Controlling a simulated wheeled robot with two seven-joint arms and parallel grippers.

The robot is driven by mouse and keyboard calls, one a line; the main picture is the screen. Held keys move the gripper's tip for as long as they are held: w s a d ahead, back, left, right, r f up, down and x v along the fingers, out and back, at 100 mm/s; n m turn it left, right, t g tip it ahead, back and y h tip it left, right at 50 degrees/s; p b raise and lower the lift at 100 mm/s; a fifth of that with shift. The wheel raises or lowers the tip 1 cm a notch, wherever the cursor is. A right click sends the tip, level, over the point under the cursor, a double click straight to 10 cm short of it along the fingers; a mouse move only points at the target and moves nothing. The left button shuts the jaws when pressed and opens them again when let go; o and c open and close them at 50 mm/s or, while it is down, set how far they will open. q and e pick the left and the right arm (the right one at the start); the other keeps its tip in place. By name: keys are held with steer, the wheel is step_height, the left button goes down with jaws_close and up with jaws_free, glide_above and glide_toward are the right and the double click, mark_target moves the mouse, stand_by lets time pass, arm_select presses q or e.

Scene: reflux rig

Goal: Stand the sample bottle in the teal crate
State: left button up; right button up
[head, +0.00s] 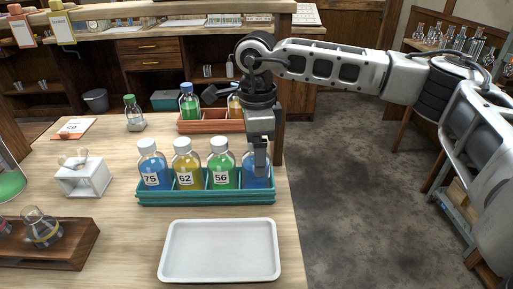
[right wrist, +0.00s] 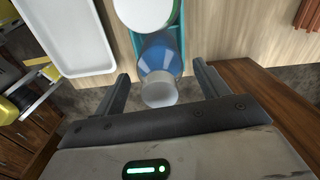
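The teal crate (head: 206,198) stands near the table's right edge with a row of bottles in it. Blue bottle 75 (head: 154,172), yellow bottle 62 (head: 186,169) and green bottle 56 (head: 221,168) stand upright with white caps. A blue bottle (head: 252,180) is in the rightmost compartment, its upper part hidden by my right gripper (head: 261,170); its label does not show. In the right wrist view this blue bottle (right wrist: 161,58) lies between the two spread fingers (right wrist: 160,72), with gaps on both sides. My left gripper is out of view.
A white tray (head: 220,274) lies in front of the crate. An orange crate (head: 205,126) with bottles stands behind it. A small clear bottle with a green cap (head: 134,119), a white stand (head: 84,178) and a wooden flask rack (head: 62,256) are to the left.

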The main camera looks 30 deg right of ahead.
steer(key=shift+r, duration=0.6)
step_height(320, 180, up, 11)
steer(key=shift+f, duration=0.2)
steer(key=shift+r, duration=0.3)
